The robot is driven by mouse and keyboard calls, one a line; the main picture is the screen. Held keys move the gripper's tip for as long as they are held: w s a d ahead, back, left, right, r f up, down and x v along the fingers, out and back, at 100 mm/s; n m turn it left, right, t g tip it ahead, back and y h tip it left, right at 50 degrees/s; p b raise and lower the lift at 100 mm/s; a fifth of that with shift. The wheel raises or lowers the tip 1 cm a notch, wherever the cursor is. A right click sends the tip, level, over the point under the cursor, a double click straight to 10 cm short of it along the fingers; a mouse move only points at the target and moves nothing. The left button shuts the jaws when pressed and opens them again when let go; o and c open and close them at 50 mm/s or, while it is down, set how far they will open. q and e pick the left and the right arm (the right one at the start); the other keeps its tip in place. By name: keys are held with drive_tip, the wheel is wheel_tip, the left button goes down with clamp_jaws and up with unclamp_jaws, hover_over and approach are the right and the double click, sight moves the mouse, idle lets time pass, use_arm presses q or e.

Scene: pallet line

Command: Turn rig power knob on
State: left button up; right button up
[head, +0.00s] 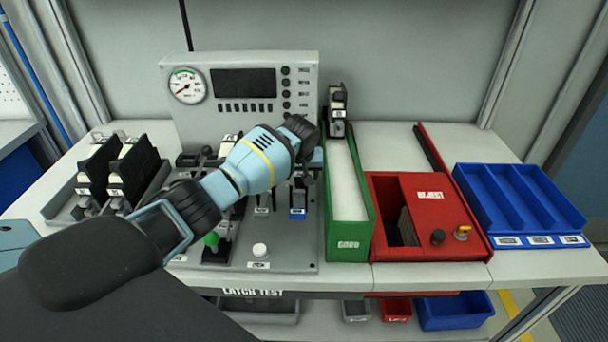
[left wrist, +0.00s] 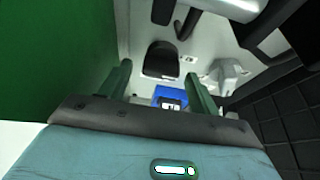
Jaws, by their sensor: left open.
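The test rig (head: 243,120) is a grey upright panel with a gauge, a dark display and a column of small dark knobs (head: 285,83) on its right side, above a grey base. I cannot tell for sure which control is the power knob. My left arm reaches across the rig, and its gripper (head: 306,172) hangs at the rig's right side, beside the green bin, largely hidden by the wrist. In the left wrist view its two green fingers (left wrist: 160,72) are apart with nothing between them. A dark rounded part (left wrist: 162,60) with a small label lies beyond them. My right gripper is not in view.
The green bin (head: 348,240) stands right of the rig, with a dark and grey unit (head: 338,108) at its far end. A red box (head: 440,215) and blue tray (head: 570,212) are farther right. Dark and white units (head: 100,170) stand left. A white button (head: 260,250) is in front.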

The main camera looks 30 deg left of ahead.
use_arm(q)
drive_tip(key=shift+w+f, duration=0.15)
drive_tip(key=shift+f, duration=0.1)
drive_tip(key=shift+r, duration=0.1)
drive_tip(key=c, duration=1)
